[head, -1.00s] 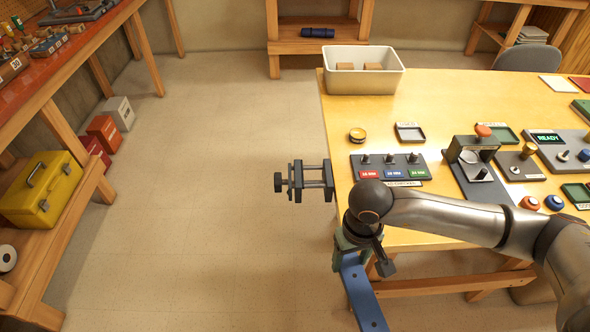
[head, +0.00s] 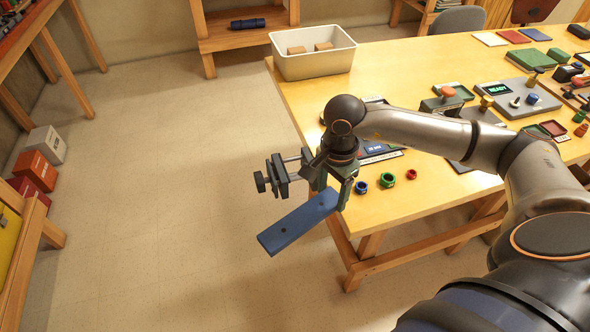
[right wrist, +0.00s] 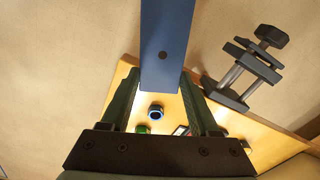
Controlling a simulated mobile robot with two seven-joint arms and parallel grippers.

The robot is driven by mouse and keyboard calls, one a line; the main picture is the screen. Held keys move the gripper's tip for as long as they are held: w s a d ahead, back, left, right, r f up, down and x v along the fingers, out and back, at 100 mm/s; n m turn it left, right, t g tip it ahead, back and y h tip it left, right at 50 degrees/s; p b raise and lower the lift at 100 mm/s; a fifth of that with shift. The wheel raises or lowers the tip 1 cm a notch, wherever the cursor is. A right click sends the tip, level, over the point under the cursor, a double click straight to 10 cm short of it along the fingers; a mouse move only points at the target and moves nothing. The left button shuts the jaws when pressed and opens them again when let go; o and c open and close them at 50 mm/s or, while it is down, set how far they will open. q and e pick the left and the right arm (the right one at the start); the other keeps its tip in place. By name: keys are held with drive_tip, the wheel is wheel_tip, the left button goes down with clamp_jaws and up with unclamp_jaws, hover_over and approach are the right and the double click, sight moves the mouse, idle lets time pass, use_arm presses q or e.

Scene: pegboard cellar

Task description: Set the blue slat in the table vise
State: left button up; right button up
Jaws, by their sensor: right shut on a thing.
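The blue slat (head: 296,222) is a flat bar with small dark holes. My right gripper (head: 336,190) is shut on one end of it, just off the table's left edge. The slat's free end points left and toward me over the floor. In the right wrist view the slat (right wrist: 168,45) runs up from between the fingers (right wrist: 165,98). The dark table vise (head: 282,172) is fixed at the table's left edge, just left of and beyond my gripper. In the right wrist view the vise (right wrist: 245,68) is right of the slat, apart from it, with a gap between its jaws. My left gripper is out of view.
A cream bin (head: 312,62) with wooden blocks stands at the table's far left corner. Blue, green and red rings (head: 387,179) lie right of my gripper. A panel reading READY (head: 497,88) is farther right.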

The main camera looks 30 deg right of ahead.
drive_tip(key=w+d+r+m+b, duration=0.15)
drive_tip(key=d+r+m, duration=0.3)
drive_tip(key=m, duration=0.65)
drive_tip(key=d+r+m+b, duration=0.25)
drive_tip(key=d+m, duration=0.35)
drive_tip(key=m, duration=0.5)
drive_tip(key=w+a+f+p, duration=0.3)
drive_tip(key=w+a+f, duration=0.5)
drive_tip(key=a+f, duration=0.2)
wheel_tip(320, 180, down, 2)
drive_tip(key=shift+w+a+f, duration=0.1)
drive_tip(key=shift+w+a, duration=0.15)
drive_tip(key=shift+w, duration=0.1)
drive_tip(key=shift+f+b, duration=0.5)
drive_tip(key=shift+f, duration=0.1)
drive_tip(key=o, duration=1.4)
